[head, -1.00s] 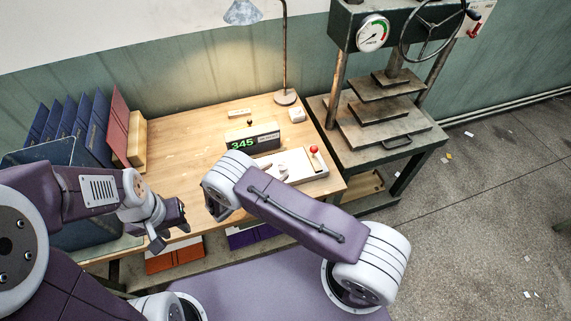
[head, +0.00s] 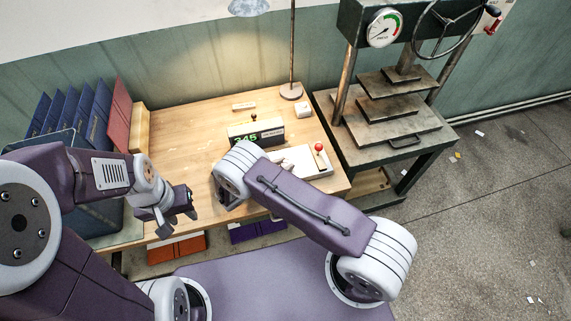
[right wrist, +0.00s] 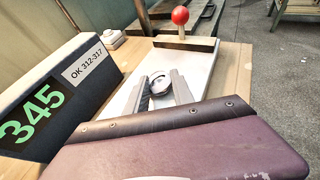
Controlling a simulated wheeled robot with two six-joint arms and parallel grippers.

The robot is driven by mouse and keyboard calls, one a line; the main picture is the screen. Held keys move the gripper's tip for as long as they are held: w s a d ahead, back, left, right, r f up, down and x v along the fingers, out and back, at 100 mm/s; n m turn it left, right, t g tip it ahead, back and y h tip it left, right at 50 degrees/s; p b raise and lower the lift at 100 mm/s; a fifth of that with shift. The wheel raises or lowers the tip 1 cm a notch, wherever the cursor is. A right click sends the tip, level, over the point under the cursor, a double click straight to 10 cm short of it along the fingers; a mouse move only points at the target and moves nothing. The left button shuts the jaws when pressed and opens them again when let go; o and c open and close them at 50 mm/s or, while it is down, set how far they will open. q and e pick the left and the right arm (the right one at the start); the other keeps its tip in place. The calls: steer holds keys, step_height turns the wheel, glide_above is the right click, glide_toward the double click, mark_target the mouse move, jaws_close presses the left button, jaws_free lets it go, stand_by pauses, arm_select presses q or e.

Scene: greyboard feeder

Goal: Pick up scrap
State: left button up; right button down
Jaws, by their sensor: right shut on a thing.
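Small pale scraps lie on the floor to the right of the bench, by the press (head: 480,133) and nearer the lower right corner (head: 530,299). My left gripper (head: 178,211) is open and empty, above the bench's front left edge. My right gripper (right wrist: 162,90) is over the white plate of a small device (right wrist: 203,56). Its two grey fingers are shut on a small round grey thing (right wrist: 160,84), which I cannot identify.
A black display box (head: 255,131) reading 345 stands beside the white device with its red knob (head: 319,147). Blue and red boards (head: 117,115) stand at the bench's left. A screw press (head: 400,108) stands right of the bench. The bench's middle left is clear.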

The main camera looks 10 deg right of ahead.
mark_target(283, 165)
step_height(283, 165, up, 4)
steer(key=shift+w+f, duration=0.1)
steer(key=shift+f, duration=0.1)
steer(key=s+d+r+b, duration=0.1)
steer(key=s+d+r, duration=0.5)
steer(key=s, duration=0.4)
steer(key=shift+r, duration=0.7)
steer(key=shift+d, duration=0.1)
